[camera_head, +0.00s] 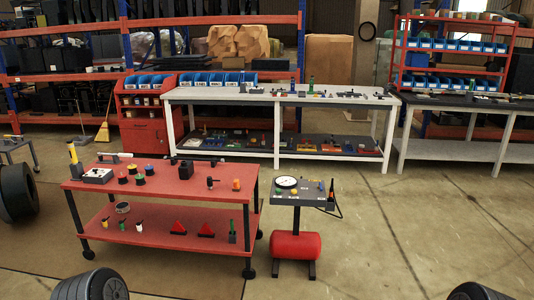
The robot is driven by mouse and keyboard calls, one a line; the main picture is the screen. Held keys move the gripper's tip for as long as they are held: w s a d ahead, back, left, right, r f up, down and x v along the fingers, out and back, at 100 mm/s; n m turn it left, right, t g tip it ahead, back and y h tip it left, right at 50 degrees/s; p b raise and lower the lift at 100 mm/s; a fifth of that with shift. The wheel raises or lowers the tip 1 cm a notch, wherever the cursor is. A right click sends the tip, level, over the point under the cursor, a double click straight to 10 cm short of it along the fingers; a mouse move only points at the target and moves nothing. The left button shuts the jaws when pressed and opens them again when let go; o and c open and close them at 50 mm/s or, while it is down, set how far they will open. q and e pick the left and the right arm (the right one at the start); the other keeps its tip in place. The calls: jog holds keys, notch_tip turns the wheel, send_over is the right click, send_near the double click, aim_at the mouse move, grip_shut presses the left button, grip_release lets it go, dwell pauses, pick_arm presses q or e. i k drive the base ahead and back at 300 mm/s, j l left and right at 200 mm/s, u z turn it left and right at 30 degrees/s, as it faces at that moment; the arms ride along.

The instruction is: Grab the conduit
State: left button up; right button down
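I cannot pick out the conduit for certain; the small parts are too far away to tell apart. A red two-tier cart (150,238) stands at the left front with many small parts on it. A dark rod-like piece (203,158) lies along its back edge, and a pale bar with a dark end (114,156) lies to the left of it. A yellow and black upright piece (73,155) stands at the cart's left corner. Neither of my grippers shows in this view.
A small stand with a gauge (286,182) and red tank (296,246) is right of the cart. White workbenches (182,97) and loaded shelving stand behind. Dark rounded shapes show at the bottom edge. The floor (430,225) at right is largely clear.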

aim_at(222, 160)
jog(key=i+l+u, duration=0.1)
jog(key=i+u, duration=0.15)
jog(key=i, duration=0.3)
jog(key=i+l+u, duration=0.2)
jog(key=i, duration=0.35)
jog(key=i+l+u, duration=0.25)
jog(key=i, duration=0.25)
jog(key=i+l+u, duration=0.25)
jog(key=i, duration=0.25)
jog(key=l, duration=0.1)
